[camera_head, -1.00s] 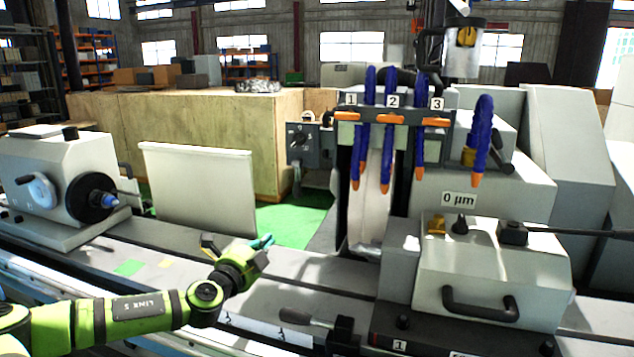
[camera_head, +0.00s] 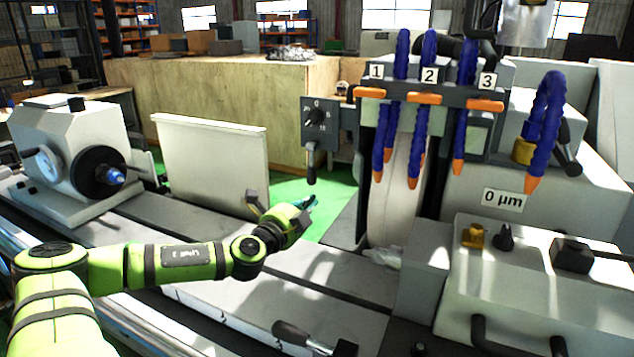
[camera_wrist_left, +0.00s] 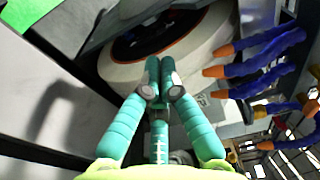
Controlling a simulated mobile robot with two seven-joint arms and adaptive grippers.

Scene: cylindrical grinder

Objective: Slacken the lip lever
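My left gripper (camera_head: 303,205) is in front of the grinding wheel, left of it in the head view and above the machine table. In the left wrist view its teal fingers (camera_wrist_left: 160,85) are together at the tips with nothing between them, and the pale wheel (camera_wrist_left: 195,55) lies beyond. I cannot tell which lever is the lip lever. A black lever (camera_head: 311,160) hangs below a dial box (camera_head: 318,115), up and right of the gripper. Another dark-handled lever (camera_head: 296,336) lies at the front edge. Neither is touched. My right gripper is not in view.
Blue coolant hoses (camera_head: 422,125) with orange nozzles hang beside the wheel (camera_head: 398,195). A white plate (camera_head: 212,165) stands on the left, behind the arm. The grey headstock (camera_head: 75,145) is at far left. A cream block (camera_head: 545,275) stands at right. Bare table lies below the gripper.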

